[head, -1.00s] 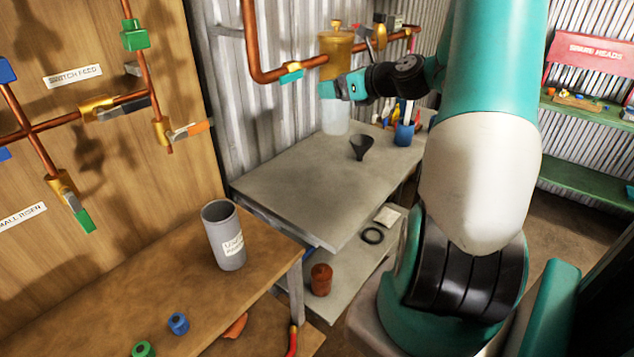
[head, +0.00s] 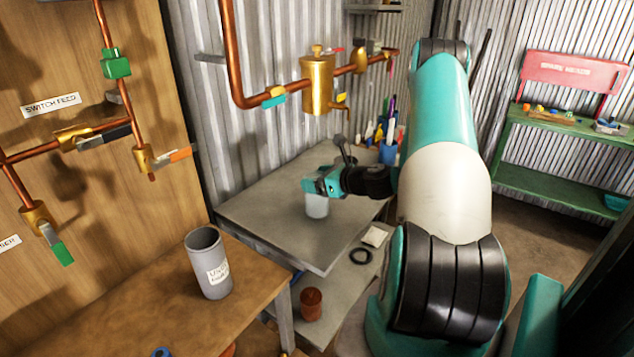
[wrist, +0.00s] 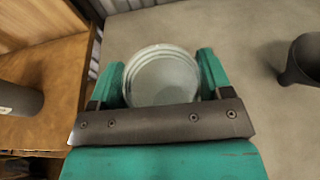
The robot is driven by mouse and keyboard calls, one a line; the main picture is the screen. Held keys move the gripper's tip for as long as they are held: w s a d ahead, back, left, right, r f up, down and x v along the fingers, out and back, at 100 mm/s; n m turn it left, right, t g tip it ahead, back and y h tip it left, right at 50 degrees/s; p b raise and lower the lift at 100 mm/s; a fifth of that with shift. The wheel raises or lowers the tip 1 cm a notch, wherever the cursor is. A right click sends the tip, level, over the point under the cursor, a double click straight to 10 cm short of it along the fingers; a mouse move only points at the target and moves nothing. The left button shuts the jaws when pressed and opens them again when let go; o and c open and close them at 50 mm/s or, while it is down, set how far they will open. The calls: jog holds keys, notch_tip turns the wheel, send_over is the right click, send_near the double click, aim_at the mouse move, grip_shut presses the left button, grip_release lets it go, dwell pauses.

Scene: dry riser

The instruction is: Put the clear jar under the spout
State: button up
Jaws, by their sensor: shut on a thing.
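The clear jar (head: 317,206) is upright at the grey bench, below my gripper (head: 312,188). In the wrist view the jar's round top (wrist: 162,76) sits between the two teal fingers, and my gripper (wrist: 162,80) is shut on it. I cannot tell whether the jar's base touches the bench. The brass vessel (head: 317,85) on the copper pipe has a small spout (head: 344,108) at its right side. The jar is lower, nearer and to the left of that spout, with a gap between them.
A blue cup of tools (head: 388,153) is at the bench's back. A grey bin (head: 208,262) stands on the wooden bench. The grey bench's left part is clear.

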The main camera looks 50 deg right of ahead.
jog(key=shift+f, duration=0.5)
jog(key=shift+f, duration=0.1)
jog(key=o, duration=1.3)
jog(key=shift+o, duration=0.2)
